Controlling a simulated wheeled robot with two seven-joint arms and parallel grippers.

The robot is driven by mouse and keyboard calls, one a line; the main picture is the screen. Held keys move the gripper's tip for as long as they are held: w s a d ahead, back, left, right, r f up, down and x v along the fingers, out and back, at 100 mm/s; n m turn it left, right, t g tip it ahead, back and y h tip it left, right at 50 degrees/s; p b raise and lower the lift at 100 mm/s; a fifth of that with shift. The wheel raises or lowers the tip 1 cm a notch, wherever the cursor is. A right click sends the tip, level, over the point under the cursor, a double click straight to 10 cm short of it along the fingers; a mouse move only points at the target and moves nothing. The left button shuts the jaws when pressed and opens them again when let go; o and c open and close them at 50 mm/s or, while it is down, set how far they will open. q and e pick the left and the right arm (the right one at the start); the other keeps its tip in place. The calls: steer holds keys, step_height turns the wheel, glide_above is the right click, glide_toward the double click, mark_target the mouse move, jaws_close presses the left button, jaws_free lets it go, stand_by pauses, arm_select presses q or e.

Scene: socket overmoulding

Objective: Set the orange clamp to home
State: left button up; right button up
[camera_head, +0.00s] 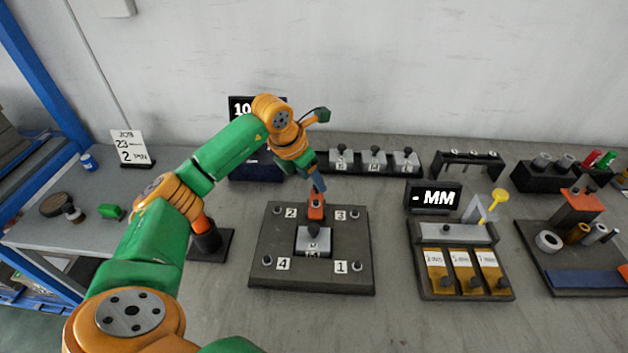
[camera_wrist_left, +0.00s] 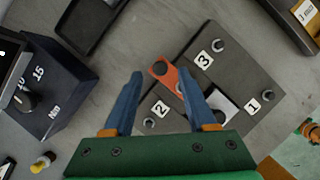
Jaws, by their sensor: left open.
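The orange clamp (camera_head: 316,209) stands at the back middle of a dark square plate (camera_head: 270,275), between the posts marked 2 and 3. In the left wrist view the clamp (camera_wrist_left: 161,69) is a flat orange bar with a round hole at one end, next to a grey block (camera_wrist_left: 221,105). My left gripper (camera_head: 316,187) is over the clamp. In the left wrist view its two blue fingers (camera_wrist_left: 161,77) are spread apart, with the clamp showing between them. I cannot tell whether either finger touches it. My right gripper is not in view.
A black box with a display (camera_head: 243,108) stands behind my left arm. A rack of grey blocks (camera_head: 374,172) is behind the plate. Bare table lies in front.

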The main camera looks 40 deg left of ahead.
arm_select(q)
steer(key=shift+x, duration=0.9)
jaws_close()
steer(key=shift+r, duration=0.1)
stand_by(0.6)
